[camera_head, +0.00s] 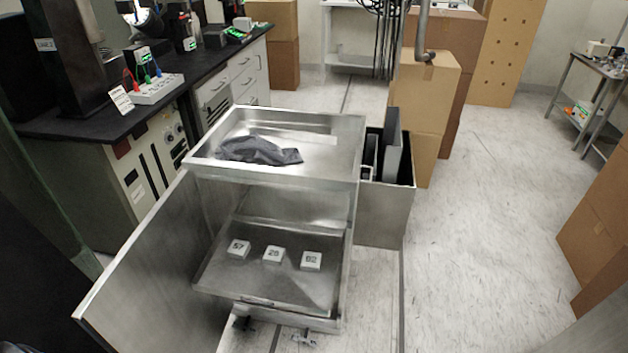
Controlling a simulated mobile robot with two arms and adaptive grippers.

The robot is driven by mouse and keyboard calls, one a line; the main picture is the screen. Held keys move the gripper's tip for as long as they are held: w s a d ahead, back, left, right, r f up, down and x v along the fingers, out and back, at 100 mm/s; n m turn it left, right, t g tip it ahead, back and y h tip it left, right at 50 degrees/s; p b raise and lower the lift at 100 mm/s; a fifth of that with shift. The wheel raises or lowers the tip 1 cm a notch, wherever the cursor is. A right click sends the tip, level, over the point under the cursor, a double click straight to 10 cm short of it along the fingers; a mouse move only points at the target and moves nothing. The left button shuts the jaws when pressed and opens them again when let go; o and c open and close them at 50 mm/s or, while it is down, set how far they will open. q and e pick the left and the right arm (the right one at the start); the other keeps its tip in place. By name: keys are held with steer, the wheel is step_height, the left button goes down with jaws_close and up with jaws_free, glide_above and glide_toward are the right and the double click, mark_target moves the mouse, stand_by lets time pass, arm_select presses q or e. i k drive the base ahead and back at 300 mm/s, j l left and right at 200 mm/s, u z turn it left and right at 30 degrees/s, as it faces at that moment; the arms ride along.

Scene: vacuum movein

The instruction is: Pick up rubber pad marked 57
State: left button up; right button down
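The rubber pad marked 57 (238,249) is a small pale block at the left of a row on the pulled-out lower metal tray (222,276) of a steel cart. A pad that seems marked 25 (273,255) lies in the middle. A pad that seems marked 92 (311,261) lies at the right. The three pads sit apart from each other, number side up. Neither of my grippers shows in the head view.
The cart's top tray (340,160) holds a crumpled dark cloth (257,151). Its open metal door (160,275) stands left of the lower tray. A metal bin (384,215) and cardboard boxes (425,95) stand behind right. The floor at right (480,230) is clear.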

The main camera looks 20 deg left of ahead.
mark_target(238, 249)
steer(key=u, duration=1.05)
